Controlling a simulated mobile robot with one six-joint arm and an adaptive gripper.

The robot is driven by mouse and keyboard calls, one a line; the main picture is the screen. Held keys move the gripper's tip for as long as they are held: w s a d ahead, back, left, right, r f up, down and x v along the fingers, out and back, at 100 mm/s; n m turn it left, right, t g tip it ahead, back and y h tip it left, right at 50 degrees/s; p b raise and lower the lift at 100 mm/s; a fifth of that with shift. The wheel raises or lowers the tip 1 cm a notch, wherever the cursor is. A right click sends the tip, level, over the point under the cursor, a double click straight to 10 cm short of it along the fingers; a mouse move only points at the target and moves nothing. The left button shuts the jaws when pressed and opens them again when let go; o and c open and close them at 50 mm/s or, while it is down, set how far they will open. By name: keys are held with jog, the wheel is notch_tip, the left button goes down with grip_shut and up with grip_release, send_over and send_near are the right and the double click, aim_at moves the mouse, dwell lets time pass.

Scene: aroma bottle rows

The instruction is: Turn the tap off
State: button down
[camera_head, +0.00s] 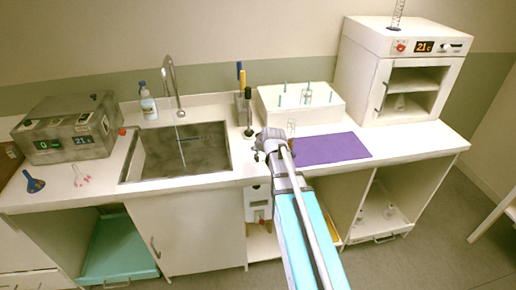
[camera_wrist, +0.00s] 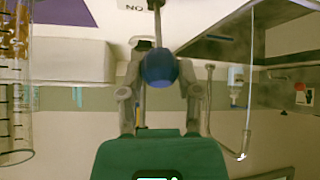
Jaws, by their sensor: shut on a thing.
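The tap (camera_head: 171,80) is a curved metal spout behind the sink, and it also shows upside down in the wrist view (camera_wrist: 208,100). A thin stream of water (camera_head: 182,145) runs from its mouth into the sink; the wrist view shows it as a pale line (camera_wrist: 249,80). A blue ball knob (camera_wrist: 160,68) sits on a thin metal rod that rises from the counter beside lettering. My gripper (camera_wrist: 161,62) is shut on this knob, a finger on each side. In the head view my gripper (camera_head: 270,142) is at the counter right of the sink and hides the knob.
The sink (camera_head: 215,172) is left of my gripper. A purple mat (camera_head: 335,149) and white rack (camera_head: 275,105) lie right and behind. A graduated glass cylinder (camera_wrist: 15,130) is close in the wrist view.

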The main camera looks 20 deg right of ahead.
jog(key=shift+s+a+f+b, duration=0.15)
jog(key=shift+s+f+b, duration=0.2)
jog(key=shift+s, duration=0.45)
jog(key=shift+f, duration=0.1)
jog(key=shift+c, duration=1.7)
grip_release()
jog(key=shift+o, duration=0.2)
